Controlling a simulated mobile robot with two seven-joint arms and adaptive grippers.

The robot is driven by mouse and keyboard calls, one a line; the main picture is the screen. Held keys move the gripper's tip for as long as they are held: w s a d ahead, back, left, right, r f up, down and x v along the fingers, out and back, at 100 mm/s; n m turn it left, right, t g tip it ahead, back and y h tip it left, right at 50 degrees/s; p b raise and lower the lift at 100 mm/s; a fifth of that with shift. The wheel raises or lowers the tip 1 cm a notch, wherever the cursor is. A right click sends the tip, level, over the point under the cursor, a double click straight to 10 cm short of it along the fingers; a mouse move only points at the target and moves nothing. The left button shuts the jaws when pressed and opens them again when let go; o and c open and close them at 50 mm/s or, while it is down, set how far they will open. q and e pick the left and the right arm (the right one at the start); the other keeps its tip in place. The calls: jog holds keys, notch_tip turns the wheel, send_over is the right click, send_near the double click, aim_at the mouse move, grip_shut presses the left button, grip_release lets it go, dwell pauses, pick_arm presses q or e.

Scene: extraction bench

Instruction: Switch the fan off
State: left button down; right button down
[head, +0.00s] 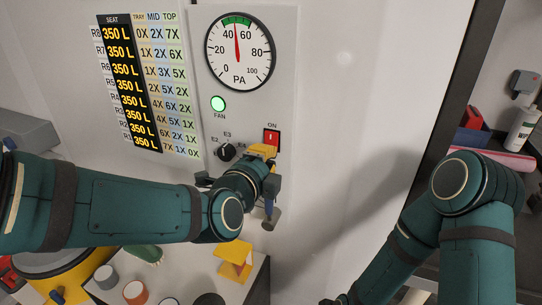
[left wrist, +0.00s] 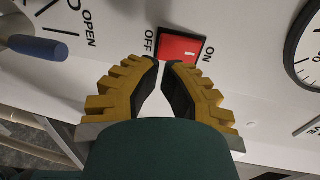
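The red fan rocker switch (head: 271,137) is on the grey wall panel, under the label ON. In the left wrist view the switch (left wrist: 182,46) lies between the words OFF and ON, just past the fingertips. My left gripper (head: 262,151) is just below the switch in the head view and hides its lower surroundings. In the left wrist view its fingertips (left wrist: 160,63) are drawn together, with only a sliver between them and nothing held. I cannot tell whether they touch the switch. The green FAN lamp (head: 218,104) is lit. My right gripper is out of view.
A black selector knob (head: 226,151) is just left of my gripper. A round PA gauge (head: 240,53) reads between 40 and 60. A blue handle (left wrist: 38,47) is near the word OPEN.

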aim_at(271, 141)
pick_arm(q)
jog(key=shift+x, duration=1.35)
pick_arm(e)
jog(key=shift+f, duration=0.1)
